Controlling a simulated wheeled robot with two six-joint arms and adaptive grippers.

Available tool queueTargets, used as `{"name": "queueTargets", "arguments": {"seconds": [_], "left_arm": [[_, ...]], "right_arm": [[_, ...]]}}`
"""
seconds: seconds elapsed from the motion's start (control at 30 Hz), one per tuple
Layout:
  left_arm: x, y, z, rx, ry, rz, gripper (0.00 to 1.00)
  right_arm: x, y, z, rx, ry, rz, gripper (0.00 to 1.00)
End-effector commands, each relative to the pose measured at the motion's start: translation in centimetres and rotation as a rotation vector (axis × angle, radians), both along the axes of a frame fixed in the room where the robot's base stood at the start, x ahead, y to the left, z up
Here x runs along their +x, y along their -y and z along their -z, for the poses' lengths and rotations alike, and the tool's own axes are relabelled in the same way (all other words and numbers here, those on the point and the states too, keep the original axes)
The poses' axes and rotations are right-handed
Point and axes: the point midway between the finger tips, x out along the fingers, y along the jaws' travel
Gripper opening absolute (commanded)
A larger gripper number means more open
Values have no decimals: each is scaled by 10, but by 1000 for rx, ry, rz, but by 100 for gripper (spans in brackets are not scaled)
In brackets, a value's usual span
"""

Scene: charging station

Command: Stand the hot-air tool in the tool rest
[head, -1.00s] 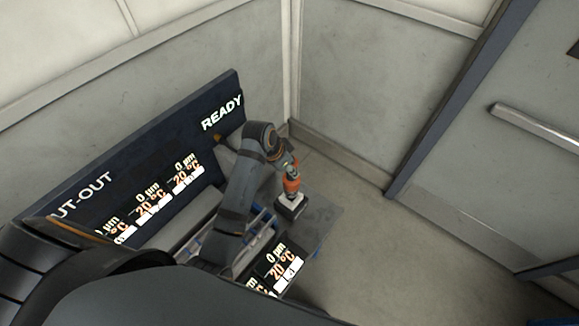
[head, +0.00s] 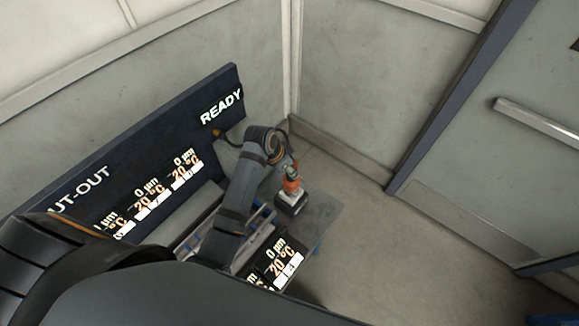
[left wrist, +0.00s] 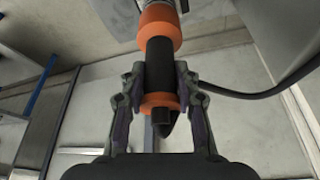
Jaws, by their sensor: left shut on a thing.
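The hot-air tool, orange and black, shows in the head view (head: 291,184) and in the left wrist view (left wrist: 159,30). My left gripper (left wrist: 160,74) is shut on its black grip, with a finger on each side. In the head view the tool stands about upright, orange part downward, at a small block with a pale top and dark body (head: 291,205), which looks like the tool rest. I cannot tell whether the tool is seated in it or just above it. My left arm hides part of the tool. My right gripper is not in view.
A dark display board (head: 150,170) with READY lettering stands along the wall to the left. A small screen (head: 277,262) lies at the near side of the grey bench top (head: 322,216). A black cable (left wrist: 240,95) runs from the tool to the right. Open floor lies right of the bench.

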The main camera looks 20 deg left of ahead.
Motion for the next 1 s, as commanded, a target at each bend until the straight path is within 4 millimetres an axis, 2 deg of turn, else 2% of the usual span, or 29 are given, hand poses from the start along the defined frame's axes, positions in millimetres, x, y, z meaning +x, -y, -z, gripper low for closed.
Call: {"name": "queueTargets", "arguments": {"seconds": [0.03,0.07,0.23,0.5,0.6,0.67,1.0], "left_arm": [[1,0,1,0,2,0,0],[1,0,0,-1,3,1,35],[0,0,0,0,2,0,58],[-1,0,2,0,-2,0,58],[-2,-2,-4,1,1,0,58],[-5,-4,-13,1,2,0,58],[-29,-22,-87,3,5,0,58]], "right_arm": [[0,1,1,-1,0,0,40],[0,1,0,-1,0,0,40],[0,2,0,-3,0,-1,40],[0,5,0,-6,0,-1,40],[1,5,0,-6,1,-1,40],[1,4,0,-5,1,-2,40],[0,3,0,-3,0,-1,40]]}}
